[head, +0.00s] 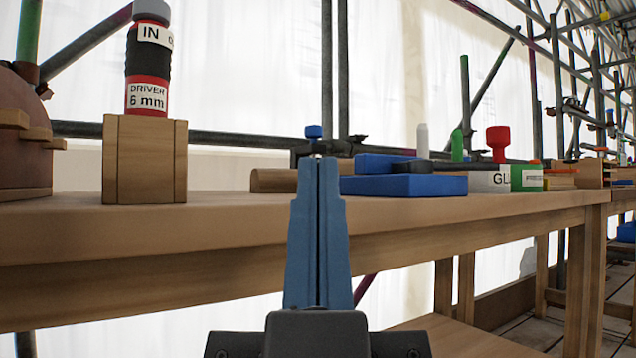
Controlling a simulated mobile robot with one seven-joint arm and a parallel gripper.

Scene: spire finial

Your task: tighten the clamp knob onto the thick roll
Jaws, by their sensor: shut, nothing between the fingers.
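A small blue knob (314,132) stands on top of a dark clamp (304,151) on the wooden bench, just beyond my fingertips. A wooden roll (272,180) lies on the bench at the left of the clamp, partly hidden behind my gripper. My gripper (318,162) is shut and empty, with its blue fingers together and pointing away from me. Its tips appear just below the clamp knob in the picture; I cannot tell the gap in depth. The lower part of the clamp is hidden by the fingers.
A red and black driver (148,75) stands in a wooden block (145,160) at left. Blue blocks (404,184), a red knob-shaped piece (497,142) and a white-green container (505,180) sit at right. The bench's front edge (240,225) runs below. Scaffold poles stand behind.

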